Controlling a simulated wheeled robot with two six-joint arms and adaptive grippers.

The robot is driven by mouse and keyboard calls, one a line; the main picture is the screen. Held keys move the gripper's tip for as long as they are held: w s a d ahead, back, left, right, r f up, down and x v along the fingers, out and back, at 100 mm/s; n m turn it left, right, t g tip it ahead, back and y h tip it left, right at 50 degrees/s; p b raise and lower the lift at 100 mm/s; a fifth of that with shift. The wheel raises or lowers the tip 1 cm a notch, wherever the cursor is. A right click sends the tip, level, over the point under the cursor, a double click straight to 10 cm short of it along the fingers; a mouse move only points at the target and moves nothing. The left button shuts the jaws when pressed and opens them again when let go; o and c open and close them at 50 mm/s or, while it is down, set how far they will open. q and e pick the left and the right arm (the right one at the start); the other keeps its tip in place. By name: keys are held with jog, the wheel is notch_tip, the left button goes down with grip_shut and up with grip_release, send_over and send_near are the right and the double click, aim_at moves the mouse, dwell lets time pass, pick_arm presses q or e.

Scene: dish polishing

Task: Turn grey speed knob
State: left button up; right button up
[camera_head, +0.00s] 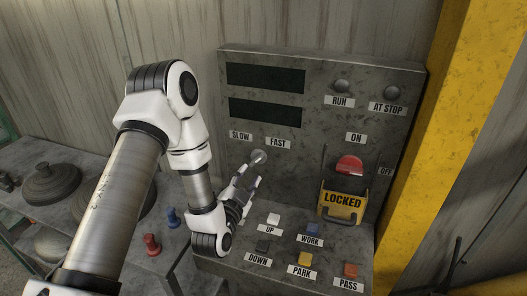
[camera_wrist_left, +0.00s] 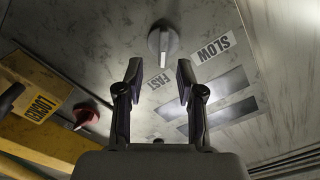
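The grey speed knob (camera_head: 258,156) is on the upright face of the control panel (camera_head: 320,135), just below the SLOW and FAST labels. It also shows in the left wrist view (camera_wrist_left: 163,41), beyond the fingertips and roughly centred between them. My left gripper (camera_head: 246,172) points at the knob from below and left in the head view. In the left wrist view my left gripper (camera_wrist_left: 159,72) is open, with its two fingers apart and nothing between them. The fingertips look short of the knob. My right gripper is not in view.
A red switch (camera_head: 349,165) with a yellow LOCKED cover (camera_head: 342,203) is to the right. Several coloured buttons, including a white one (camera_head: 273,219), sit on the lower ledge. A yellow post (camera_head: 455,130) stands at right. Metal dishes (camera_head: 50,183) lie on a left table.

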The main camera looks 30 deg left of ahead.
aim_at(256, 162)
pick_arm(q)
jog(key=shift+w+r, duration=0.25)
jog(key=shift+w, duration=0.1)
jog(key=shift+w+a+r+t+p, duration=0.15)
jog(key=shift+w+r+p, duration=0.15)
jog(key=shift+w+p, duration=0.2)
jog(key=shift+w+a+r+t+p, duration=0.15)
jog(key=shift+w+r+p, duration=0.1)
jog(key=shift+w+p, duration=0.2)
jog(key=w, duration=0.2)
jog(key=w+f, duration=0.1)
jog(key=w, duration=0.1)
jog(key=shift+a+p, duration=0.4)
jog(key=shift+s, duration=0.2)
jog(key=shift+s+r, duration=0.1)
jog(key=shift+c, duration=1)
grip_shut()
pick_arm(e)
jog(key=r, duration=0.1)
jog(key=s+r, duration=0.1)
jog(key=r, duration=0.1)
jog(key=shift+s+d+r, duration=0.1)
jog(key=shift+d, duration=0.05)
